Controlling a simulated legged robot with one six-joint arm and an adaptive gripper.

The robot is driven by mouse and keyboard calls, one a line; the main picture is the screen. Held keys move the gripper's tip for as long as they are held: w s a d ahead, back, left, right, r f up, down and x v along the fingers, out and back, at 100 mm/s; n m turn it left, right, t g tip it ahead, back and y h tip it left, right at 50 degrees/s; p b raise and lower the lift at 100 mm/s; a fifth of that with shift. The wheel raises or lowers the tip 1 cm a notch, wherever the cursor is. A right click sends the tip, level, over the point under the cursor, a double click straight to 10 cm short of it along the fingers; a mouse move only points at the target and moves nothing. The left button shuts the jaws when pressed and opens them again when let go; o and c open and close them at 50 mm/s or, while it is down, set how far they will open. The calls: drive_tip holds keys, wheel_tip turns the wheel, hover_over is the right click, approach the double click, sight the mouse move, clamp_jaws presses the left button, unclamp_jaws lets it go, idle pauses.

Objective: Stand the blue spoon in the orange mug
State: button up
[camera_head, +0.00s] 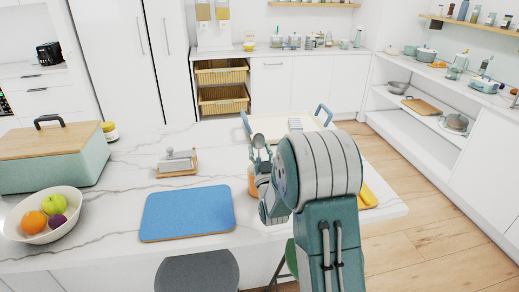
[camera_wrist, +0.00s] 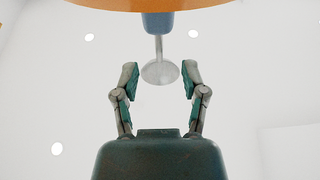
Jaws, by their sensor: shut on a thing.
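The blue spoon (camera_wrist: 157,23) has a blue handle and a metal bowl. In the wrist view its handle passes behind the edge of the orange mug (camera_wrist: 105,5) at the top. In the head view the spoon's metal bowl (camera_head: 258,140) is up, above the orange mug (camera_head: 252,181), which is partly hidden by my arm. In the head view my gripper (camera_head: 264,165) is close beside the mug. The mug's inside is hidden.
A blue mat (camera_head: 187,213) lies on the marble counter left of the mug. A butter dish (camera_head: 177,163), a fruit bowl (camera_head: 45,238) and a bread box (camera_head: 52,165) stand further left. A tray with blue handles (camera_head: 290,125) is behind my gripper. A yellow item (camera_head: 367,197) lies right of my arm.

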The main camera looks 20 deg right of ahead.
drive_tip(key=o, duration=1.2)
drive_tip(key=shift+s, duration=0.1)
drive_tip(key=v, duration=0.7)
drive_tip(key=shift+f, duration=0.2)
